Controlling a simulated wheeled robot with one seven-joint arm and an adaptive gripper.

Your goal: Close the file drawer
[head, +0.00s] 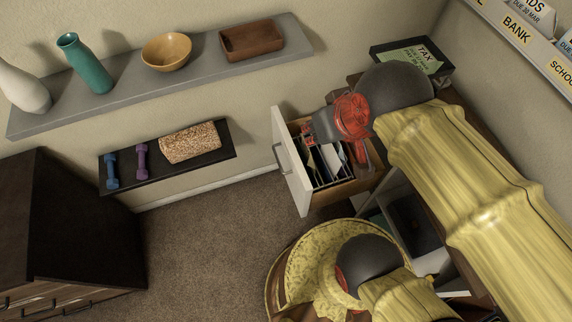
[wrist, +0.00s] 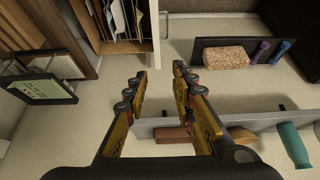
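The file drawer is pulled out, with its white front (head: 291,165) facing left in the head view and a grey bar handle (head: 282,158) on it. Folders and papers (head: 326,163) stand inside. In the wrist view the open drawer, with its white front (wrist: 156,25) and files (wrist: 118,18), is at the top. My gripper (head: 308,133) appears over the drawer's far side in the head view, partly hiding it. In the wrist view my gripper (wrist: 159,70) is open and empty, its fingertips apart, below the drawer's white front in the picture. No contact with the drawer shows.
A grey wall shelf (head: 200,65) holds vases, a bowl and a wooden tray. A lower dark shelf (head: 222,145) holds dumbbells and a speckled block. A black tray with a TAX paper (head: 415,57) sits behind my arm. Carpet (head: 205,225) left of the drawer is clear.

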